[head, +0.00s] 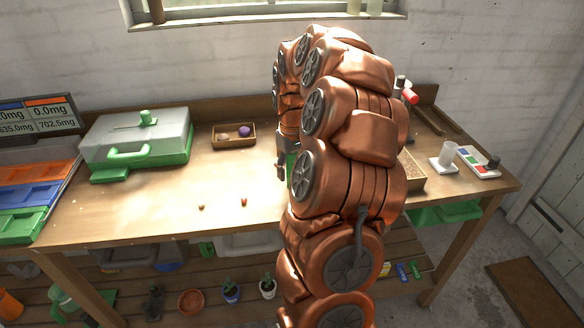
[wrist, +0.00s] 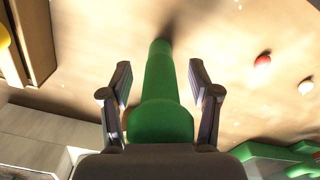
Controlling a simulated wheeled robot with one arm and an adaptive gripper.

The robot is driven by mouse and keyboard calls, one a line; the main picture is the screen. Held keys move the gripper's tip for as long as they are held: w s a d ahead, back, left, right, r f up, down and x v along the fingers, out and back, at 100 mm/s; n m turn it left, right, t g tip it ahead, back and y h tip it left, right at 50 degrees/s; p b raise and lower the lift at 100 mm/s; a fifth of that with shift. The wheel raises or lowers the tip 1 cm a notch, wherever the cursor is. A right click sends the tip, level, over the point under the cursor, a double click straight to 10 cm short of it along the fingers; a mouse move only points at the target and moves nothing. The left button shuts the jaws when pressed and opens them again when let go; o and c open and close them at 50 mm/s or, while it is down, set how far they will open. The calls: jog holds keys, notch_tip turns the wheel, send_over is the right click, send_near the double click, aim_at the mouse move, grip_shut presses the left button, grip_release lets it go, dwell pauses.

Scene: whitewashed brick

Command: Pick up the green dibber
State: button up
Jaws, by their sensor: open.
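The green dibber (wrist: 160,75) shows in the wrist view as a smooth green shaft with a wider, rounded part toward the camera. It lies between the two fingers of my gripper (wrist: 160,88), which are open on either side with gaps visible. In the head view my gripper (head: 282,170) is low over the middle of the bench, largely hidden by my copper arm. A small patch of green (head: 291,160) shows beside it, probably the dibber. Whether the dibber touches the bench is unclear.
A grey-lidded green propagator (head: 135,150) stands left on the bench (head: 150,215). A small wooden tray (head: 233,145) sits behind. A red bit (head: 243,202) and a beige bit (head: 201,207) lie near the front. A white cup (head: 447,155) stands right.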

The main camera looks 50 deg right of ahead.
grip_shut()
dwell(0.5)
